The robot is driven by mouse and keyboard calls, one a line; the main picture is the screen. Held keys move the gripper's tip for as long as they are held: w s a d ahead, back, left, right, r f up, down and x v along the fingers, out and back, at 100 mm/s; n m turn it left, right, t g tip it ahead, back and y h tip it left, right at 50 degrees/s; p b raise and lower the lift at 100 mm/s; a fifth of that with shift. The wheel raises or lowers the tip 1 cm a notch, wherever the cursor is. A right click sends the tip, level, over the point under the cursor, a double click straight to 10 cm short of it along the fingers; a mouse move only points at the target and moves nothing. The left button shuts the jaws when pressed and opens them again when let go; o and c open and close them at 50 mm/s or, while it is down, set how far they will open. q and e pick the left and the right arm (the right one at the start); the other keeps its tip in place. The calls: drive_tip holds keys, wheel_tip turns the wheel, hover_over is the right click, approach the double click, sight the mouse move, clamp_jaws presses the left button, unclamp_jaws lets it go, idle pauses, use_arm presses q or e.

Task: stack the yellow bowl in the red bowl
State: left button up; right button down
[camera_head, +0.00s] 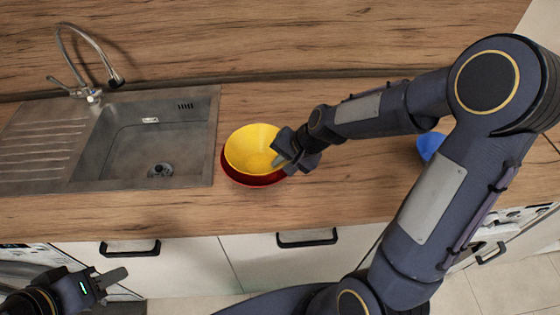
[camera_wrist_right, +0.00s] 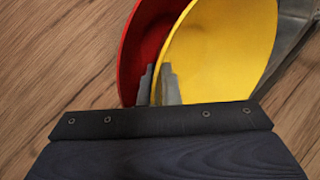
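The yellow bowl (camera_head: 247,146) is over the red bowl (camera_head: 248,181) on the counter, right of the sink. It covers most of the red bowl, whose lower and left rim shows. My right gripper (camera_head: 283,160) is at the yellow bowl's right rim. In the right wrist view, the yellow bowl's (camera_wrist_right: 222,50) wall runs between the two close fingers (camera_wrist_right: 157,86), with the red bowl (camera_wrist_right: 140,40) beside it. Whether the bowls touch is hidden. My left gripper (camera_head: 107,278) is low at the left, in front of the drawers, away from the bowls; its finger gap is unclear.
A metal sink (camera_head: 208,140) with a tap (camera_head: 93,95) is set in the counter left of the bowls. A blue bowl (camera_head: 429,145) is at the right, partly behind my right arm. Wooden counter (camera_head: 350,180) is clear between the bowls and the blue one.

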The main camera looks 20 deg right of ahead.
drive_tip(key=shift+f, duration=0.3)
drive_tip(key=c, duration=1.9)
unclamp_jaws()
drive_tip(key=shift+c, duration=0.2)
drive_tip(key=shift+r, duration=0.1)
